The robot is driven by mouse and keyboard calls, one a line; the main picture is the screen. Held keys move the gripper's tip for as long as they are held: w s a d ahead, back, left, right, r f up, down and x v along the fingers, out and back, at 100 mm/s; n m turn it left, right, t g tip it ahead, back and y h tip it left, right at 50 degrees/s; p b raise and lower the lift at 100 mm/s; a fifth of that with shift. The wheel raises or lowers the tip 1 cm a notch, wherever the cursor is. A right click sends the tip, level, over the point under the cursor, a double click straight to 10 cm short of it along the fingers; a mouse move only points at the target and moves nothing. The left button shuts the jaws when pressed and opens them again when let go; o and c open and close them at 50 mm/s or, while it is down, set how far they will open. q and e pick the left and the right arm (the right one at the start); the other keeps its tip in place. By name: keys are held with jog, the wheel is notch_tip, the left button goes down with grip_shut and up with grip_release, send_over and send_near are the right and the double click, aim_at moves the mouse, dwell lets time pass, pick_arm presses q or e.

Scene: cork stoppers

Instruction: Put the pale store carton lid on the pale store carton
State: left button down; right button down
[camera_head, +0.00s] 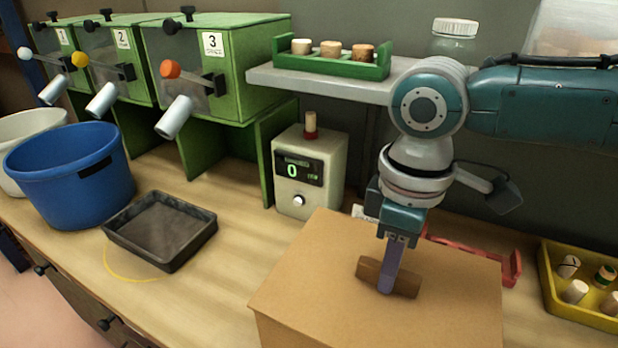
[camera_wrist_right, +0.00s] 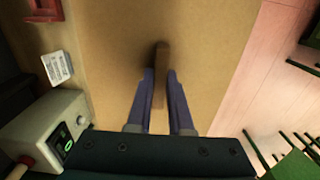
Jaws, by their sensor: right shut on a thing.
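The pale store carton lid (camera_head: 320,265) is a wide tan panel with a brown bar handle (camera_head: 368,271) at its middle. It lies roughly level at the front of the bench, its near part cut off by the picture's bottom edge. My right gripper (camera_head: 387,285) points down and is shut on the handle. In the right wrist view the two purple fingers (camera_wrist_right: 160,85) stand either side of the handle (camera_wrist_right: 161,60), over the lid's tan top (camera_wrist_right: 112,45). The carton cannot be told apart from the lid, so whether they touch is unclear. My left gripper is out of view.
A cream meter box (camera_head: 310,172) stands just behind the lid. A red rack (camera_head: 508,268) and a yellow tray of corks (camera_head: 560,310) are at the right. A black tray (camera_head: 205,242) and blue bucket (camera_head: 65,190) are left. A grey shelf (camera_head: 330,84) overhangs behind.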

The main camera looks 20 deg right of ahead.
jog(key=c, duration=0.7)
grip_release()
jog(key=shift+c, duration=0.2)
jog(key=shift+r, duration=0.15)
notch_tip(320, 180, up, 10)
jog(key=shift+f, duration=0.2)
